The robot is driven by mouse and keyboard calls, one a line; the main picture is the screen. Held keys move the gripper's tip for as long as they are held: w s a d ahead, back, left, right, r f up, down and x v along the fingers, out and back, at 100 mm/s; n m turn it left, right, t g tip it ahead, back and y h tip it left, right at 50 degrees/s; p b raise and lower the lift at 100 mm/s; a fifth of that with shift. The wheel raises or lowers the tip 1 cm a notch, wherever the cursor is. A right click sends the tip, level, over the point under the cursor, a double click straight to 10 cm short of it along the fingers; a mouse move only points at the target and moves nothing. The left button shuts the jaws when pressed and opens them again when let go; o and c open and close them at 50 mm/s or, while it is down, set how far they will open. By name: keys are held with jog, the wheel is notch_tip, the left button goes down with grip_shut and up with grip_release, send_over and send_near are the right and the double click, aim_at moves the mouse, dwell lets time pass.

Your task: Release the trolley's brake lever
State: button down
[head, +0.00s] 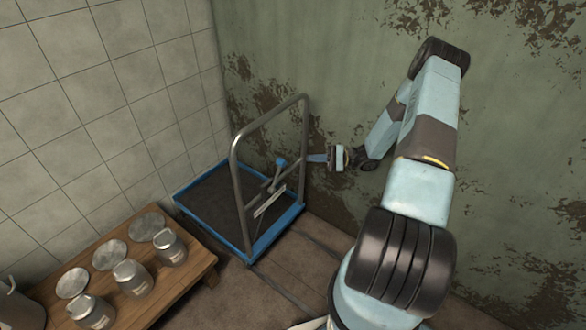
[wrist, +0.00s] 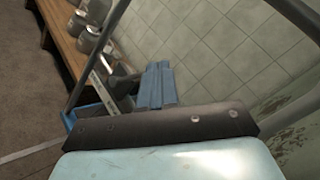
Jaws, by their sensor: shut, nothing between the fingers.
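The trolley (head: 263,246) has a blue platform edge and a tall grey tube handle. Its brake lever (head: 272,180) has a blue end and leans upward inside the handle frame, above a pale slotted bar. My gripper (head: 309,158) is at the right post of the handle, to the right of the lever's blue end, with a gap between them. In the wrist view its blue fingers (wrist: 157,72) are together and empty. A dark bar (wrist: 125,79) beside the fingertips looks like part of the lever. The lever's blue end is not clear there.
A wooden bench (head: 190,291) with several metal cans and round lids stands at the front left. Tiled wall (head: 110,90) is behind and left of the trolley; a peeling green wall (head: 345,70) is close on the right. Bare floor (head: 300,262) lies in front of the trolley.

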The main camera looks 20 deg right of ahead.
aim_at(277, 176)
notch_tip(277, 176, down, 13)
jog(key=d+m+t, duration=0.3)
jog(key=m+t, duration=0.3)
jog(key=t, duration=0.3)
jog(key=shift+s+f+m, duration=0.2)
jog(key=shift+s+m, duration=0.2)
jog(key=shift+s, duration=0.05)
jog(key=shift+a, duration=0.1)
jog(key=s+r+x, duration=0.1)
jog(key=r+x, duration=0.1)
jog(key=x, duration=1)
jog(key=shift+s+a+r, duration=0.15)
jog(key=shift+a, duration=0.3)
